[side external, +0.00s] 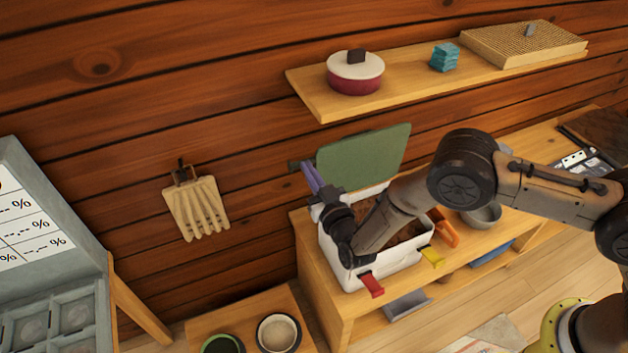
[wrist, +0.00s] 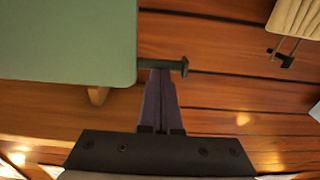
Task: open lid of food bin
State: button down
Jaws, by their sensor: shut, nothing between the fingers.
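The food bin (side external: 345,272) is a white box on the wooden bench, with brown contents visible inside. Its green lid (side external: 362,157) stands raised and tilted up at the back of the bin, near the plank wall. The lid fills the upper left of the wrist view (wrist: 65,40). My gripper (side external: 309,170) is over the bin's left side, its purple fingers pointing up beside the lid's left edge. In the wrist view the fingers (wrist: 160,75) are together and empty, close to a dark peg (wrist: 178,66) by the lid's edge. Contact with the peg is unclear.
A wooden shelf (side external: 420,85) above holds a red pot (side external: 355,75) and a teal stack (side external: 444,58). Red (side external: 371,285) and yellow (side external: 433,257) tabs are on the bin's front. A wooden hand-shaped rack (side external: 197,208) hangs on the wall, left. A metal bowl (side external: 482,214) sits right of the bin.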

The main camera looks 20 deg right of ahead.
jog(key=shift+s, duration=0.1)
jog(key=s+r, duration=0.2)
jog(key=s, duration=1.2)
jog(key=w+d+r+m+t+h, duration=0.1)
jog(key=w+d+r+m+h, duration=0.15)
jog(key=w+d+r, duration=0.55)
jog(key=w+d+r+m+h, duration=0.15)
jog(key=d+r+m, duration=0.25)
jog(key=r, duration=0.9)
jog(key=s+d+r+y, duration=0.1)
jog(key=s+d+r, duration=0.1)
jog(key=d+r, duration=0.4)
jog(key=s+d+r+y, duration=0.1)
jog(key=s+d+r, duration=0.15)
jog(key=r, duration=0.65)
jog(key=s+d+n+g+y, duration=0.3)
jog(key=s+d+n+g, duration=0.1)
jog(key=s, duration=0.7)
jog(key=s+d+f+n+g+h, duration=0.1)
jog(key=s+d+f+n+g, duration=0.1)
jog(key=s+f+g, duration=0.7)
jog(key=s+f, duration=0.7)
jog(key=s, duration=0.2)
jog(key=shift+s+g, duration=0.4)
